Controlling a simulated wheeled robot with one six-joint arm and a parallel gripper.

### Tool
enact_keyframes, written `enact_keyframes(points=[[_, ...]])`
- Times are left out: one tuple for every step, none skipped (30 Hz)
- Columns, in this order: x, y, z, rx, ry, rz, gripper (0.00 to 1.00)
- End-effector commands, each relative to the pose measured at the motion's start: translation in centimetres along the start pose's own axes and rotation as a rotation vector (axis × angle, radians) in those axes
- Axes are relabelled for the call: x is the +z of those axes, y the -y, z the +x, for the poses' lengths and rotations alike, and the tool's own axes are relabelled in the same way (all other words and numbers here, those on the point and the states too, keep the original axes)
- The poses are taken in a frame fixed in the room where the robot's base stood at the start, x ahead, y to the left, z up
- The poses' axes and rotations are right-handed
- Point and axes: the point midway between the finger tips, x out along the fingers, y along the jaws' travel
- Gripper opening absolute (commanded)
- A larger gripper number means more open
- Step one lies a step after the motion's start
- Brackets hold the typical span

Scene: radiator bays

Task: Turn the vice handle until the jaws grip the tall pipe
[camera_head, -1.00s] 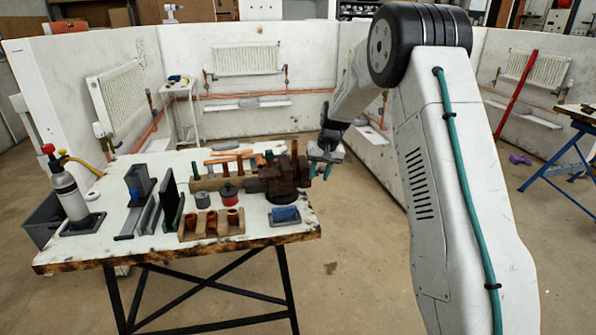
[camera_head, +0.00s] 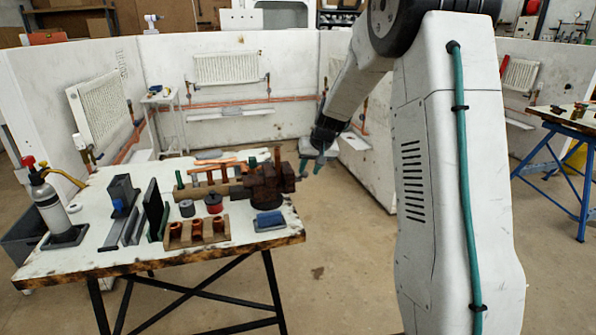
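The rusty brown vice (camera_head: 264,188) stands at the right end of the white workbench. A short upright brown piece (camera_head: 277,157) shows at its jaws and may be the tall pipe; I cannot tell whether the jaws touch it. The vice handle is not clearly distinguishable at the vice's right side. My gripper (camera_head: 312,167) hangs just right of and above the vice, past the bench's right edge. Its two teal fingers appear apart, with nothing visible between them. It looks clear of the vice.
A blue trestle table (camera_head: 572,128) stands far right. Floor right of the bench is clear.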

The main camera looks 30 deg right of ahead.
Motion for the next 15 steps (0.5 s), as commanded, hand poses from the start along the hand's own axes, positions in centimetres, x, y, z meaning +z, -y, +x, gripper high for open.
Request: enact_keyframes(points=[[0.4, 0.8, -0.8, -0.004, 0.005, -0.011, 0.33], [0.7, 1.1, -1.2, -0.005, 0.009, -0.017, 0.33], [1.0, 1.6, -1.8, -0.007, 0.013, -0.023, 0.33], [1.3, 1.9, -2.2, -0.009, 0.016, -0.027, 0.33], [1.6, 2.3, -2.6, -0.011, 0.020, -0.031, 0.33], [2.0, 2.7, -3.2, -0.013, 0.025, -0.037, 0.33], [2.2, 3.0, -3.5, -0.014, 0.029, -0.041, 0.33], [2.5, 3.4, -4.0, -0.015, 0.032, -0.046, 0.33], [3.0, 3.8, -4.5, -0.016, 0.037, -0.053, 0.33], [3.3, 4.1, -4.9, -0.018, 0.041, -0.058, 0.33], [3.6, 4.4, -5.4, -0.019, 0.044, -0.062, 0.33], [4.0, 4.8, -5.9, -0.020, 0.049, -0.068, 0.33], [4.4, 5.1, -6.3, -0.021, 0.053, -0.072, 0.33], [4.7, 5.4, -6.7, -0.022, 0.057, -0.076, 0.33], [5.2, 5.8, -7.3, -0.023, 0.062, -0.083, 0.33]])
